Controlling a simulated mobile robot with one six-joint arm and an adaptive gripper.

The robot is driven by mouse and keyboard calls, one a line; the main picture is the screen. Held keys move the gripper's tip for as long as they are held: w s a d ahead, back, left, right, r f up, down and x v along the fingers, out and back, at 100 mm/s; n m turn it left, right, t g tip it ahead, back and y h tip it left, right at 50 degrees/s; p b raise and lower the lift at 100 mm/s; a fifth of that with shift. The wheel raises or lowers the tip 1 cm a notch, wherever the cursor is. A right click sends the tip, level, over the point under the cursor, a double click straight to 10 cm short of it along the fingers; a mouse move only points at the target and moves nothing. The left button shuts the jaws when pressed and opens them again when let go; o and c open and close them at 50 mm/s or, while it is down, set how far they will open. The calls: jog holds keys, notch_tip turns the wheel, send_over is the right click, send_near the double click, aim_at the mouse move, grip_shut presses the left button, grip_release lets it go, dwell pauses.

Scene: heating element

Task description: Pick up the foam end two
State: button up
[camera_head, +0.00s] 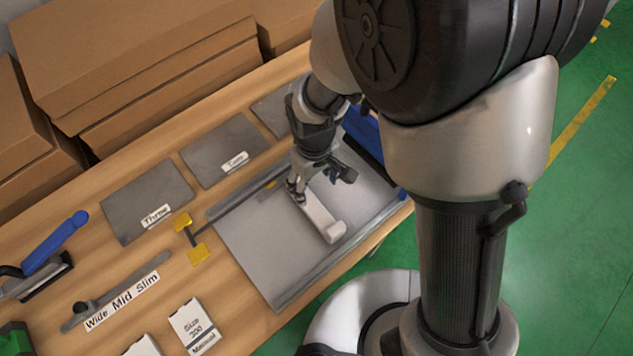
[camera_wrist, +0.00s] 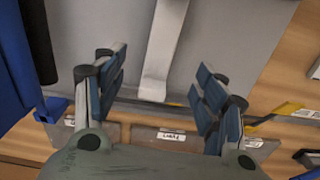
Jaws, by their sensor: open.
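A long white piece (camera_head: 318,214) with a raised block at its near end lies on the grey panel (camera_head: 262,262). It looks like the foam end, but I cannot read any mark naming it two. My gripper (camera_head: 320,182) is open and points down over the far end of the white piece. In the wrist view, the white piece (camera_wrist: 161,45) runs between the two spread fingers of my gripper (camera_wrist: 162,78), with a gap on both sides. I cannot tell how high the fingers are above it.
Grey plates (camera_head: 148,201) with labels lie behind the panel. A yellow-ended clamp (camera_head: 190,238), a blue-handled tool (camera_head: 55,243), a "Wide Mid Slim" ruler (camera_head: 118,290) and a manual (camera_head: 193,327) lie left. Cardboard boxes (camera_head: 140,60) stand behind. A blue object (camera_head: 362,135) stands beside my gripper.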

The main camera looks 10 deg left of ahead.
jog(key=b, duration=0.2)
send_over(314, 209)
jog(key=w, duration=0.1)
notch_tip(314, 209, down, 8)
jog(key=shift+d+f, duration=0.1)
jog(key=shift+f, duration=0.05)
jog(key=f, duration=0.1)
jog(key=f+b, duration=0.1)
jog(key=f, duration=0.1)
jog(key=s+f+b, duration=0.1)
jog(key=f, duration=0.1)
jog(key=shift+f, duration=0.15)
jog(key=shift+c, duration=0.5)
jog(key=c, duration=1)
